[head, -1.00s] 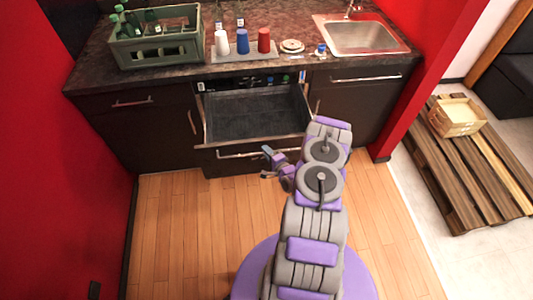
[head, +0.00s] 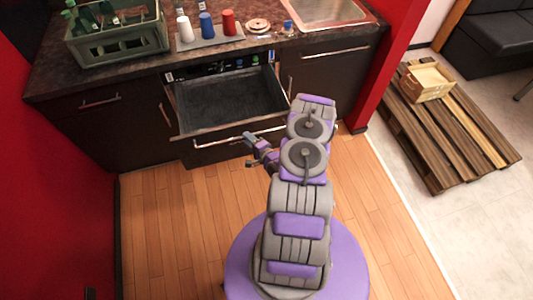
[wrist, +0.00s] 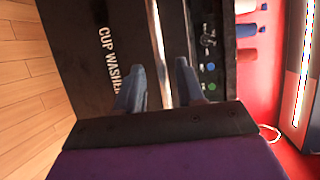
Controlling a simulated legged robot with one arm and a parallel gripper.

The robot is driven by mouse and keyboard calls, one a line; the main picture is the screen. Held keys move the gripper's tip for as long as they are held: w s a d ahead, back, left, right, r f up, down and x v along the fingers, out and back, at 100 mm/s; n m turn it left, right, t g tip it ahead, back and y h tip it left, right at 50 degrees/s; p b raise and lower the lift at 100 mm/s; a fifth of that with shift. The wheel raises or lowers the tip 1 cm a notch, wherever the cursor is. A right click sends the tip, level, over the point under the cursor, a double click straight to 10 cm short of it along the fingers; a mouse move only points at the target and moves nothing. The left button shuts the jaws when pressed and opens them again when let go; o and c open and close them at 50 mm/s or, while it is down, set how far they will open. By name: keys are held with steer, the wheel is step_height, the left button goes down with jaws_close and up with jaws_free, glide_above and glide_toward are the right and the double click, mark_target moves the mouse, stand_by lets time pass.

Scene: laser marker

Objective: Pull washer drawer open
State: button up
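The washer drawer (head: 228,98) stands pulled out below the counter, with its dark grey inside showing from above. A silver bar handle (head: 222,142) runs along its front. In the wrist view, the dark drawer front (wrist: 90,45) carries the sideways words "CUP WASHER". My gripper (head: 249,138) is at the right part of the drawer front, near the handle. In the wrist view its two fingers (wrist: 160,85) are apart, with a bright bar or edge (wrist: 158,50) beyond and between them. Whether they touch it I cannot tell.
Closed cabinets flank the drawer. A pallet (head: 440,130) with a wooden box (head: 426,82) lies at right. The wooden floor before the drawer is clear.

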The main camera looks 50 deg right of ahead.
steer(key=p+v, duration=0.2)
steer(key=v, duration=1.2)
steer(key=shift+s+d+f, duration=0.15)
steer(key=shift+d+f, duration=0.05)
steer(key=shift+d, duration=0.1)
